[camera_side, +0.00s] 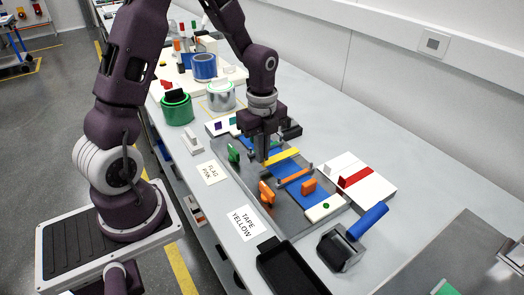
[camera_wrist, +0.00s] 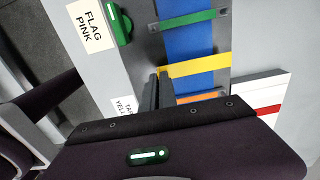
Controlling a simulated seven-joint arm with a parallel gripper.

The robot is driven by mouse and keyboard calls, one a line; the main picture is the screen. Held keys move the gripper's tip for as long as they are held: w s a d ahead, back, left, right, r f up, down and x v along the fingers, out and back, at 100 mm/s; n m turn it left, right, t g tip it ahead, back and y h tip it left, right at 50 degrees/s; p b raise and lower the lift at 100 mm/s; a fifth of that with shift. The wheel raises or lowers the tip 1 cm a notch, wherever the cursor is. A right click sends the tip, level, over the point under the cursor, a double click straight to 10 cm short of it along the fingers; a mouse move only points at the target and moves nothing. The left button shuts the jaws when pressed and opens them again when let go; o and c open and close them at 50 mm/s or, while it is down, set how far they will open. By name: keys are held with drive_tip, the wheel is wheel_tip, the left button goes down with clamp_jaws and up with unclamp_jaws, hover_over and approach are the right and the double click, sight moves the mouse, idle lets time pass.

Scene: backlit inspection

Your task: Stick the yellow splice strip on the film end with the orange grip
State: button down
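The yellow splice strip (camera_side: 283,157) runs crosswise over the blue film (camera_side: 287,168); it also shows in the wrist view (camera_wrist: 197,65). My gripper (camera_side: 265,158) points down at the strip's left end, with its fingers close together on that end. Whether the strip touches the film cannot be told. My fingertips are partly hidden in the wrist view.
The film lies in a grey tray (camera_side: 247,177). A white box with a red stripe (camera_side: 357,180) stands to its right. A blue-handled tool (camera_side: 350,237) and black tray (camera_side: 285,270) are near the front. Labels (camera_side: 243,222) and (camera_side: 211,173) lie at left. Tape rolls (camera_side: 177,108) stand behind.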

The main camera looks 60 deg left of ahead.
drive_tip(key=shift+f, duration=0.1)
drive_tip(key=shift+f, duration=1.1)
drive_tip(key=c, duration=1.6)
unclamp_jaws()
drive_tip(key=shift+r, duration=0.15)
wheel_tip(320, 180, up, 7)
drive_tip(key=shift+f, duration=0.1)
